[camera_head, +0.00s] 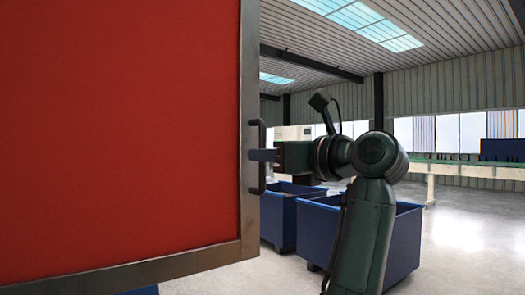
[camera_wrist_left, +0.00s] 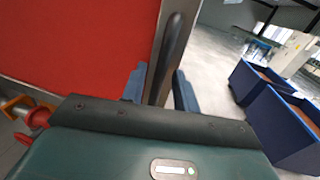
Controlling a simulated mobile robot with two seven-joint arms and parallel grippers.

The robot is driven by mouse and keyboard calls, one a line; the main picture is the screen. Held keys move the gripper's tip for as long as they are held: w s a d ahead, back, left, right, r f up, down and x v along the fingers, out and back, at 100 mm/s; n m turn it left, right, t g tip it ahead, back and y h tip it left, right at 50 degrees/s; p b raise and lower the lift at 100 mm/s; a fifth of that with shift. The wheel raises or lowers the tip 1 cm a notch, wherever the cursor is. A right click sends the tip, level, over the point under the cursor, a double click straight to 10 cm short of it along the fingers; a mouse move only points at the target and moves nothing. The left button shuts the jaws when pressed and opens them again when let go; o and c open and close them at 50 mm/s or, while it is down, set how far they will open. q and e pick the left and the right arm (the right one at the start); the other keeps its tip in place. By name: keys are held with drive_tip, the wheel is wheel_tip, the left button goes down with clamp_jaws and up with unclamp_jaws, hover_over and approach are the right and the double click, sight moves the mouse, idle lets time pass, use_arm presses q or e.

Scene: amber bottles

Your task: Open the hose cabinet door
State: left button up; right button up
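The hose cabinet door (camera_head: 115,120) is a large red panel with a grey metal frame, filling the left of the head view. The bins and hall show right past its free edge, so it appears swung out. Its dark bar handle (camera_head: 257,186) is upright near that edge. My left gripper (camera_head: 262,155) reaches the handle from the right at mid-height. The exact contact is partly hidden. My right gripper is out of view.
Blue bins (camera_head: 405,240) stand on the floor behind my left arm. A long pale bench (camera_head: 470,170) runs along the far wall. Orange and red fittings (camera_wrist_left: 20,105) show below the door at the left of the wrist view. The floor at right is clear.

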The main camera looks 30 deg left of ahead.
use_arm(q)
drive_tip(key=shift+w+a, duration=0.2)
drive_tip(key=shift+a, duration=0.75)
clamp_jaws()
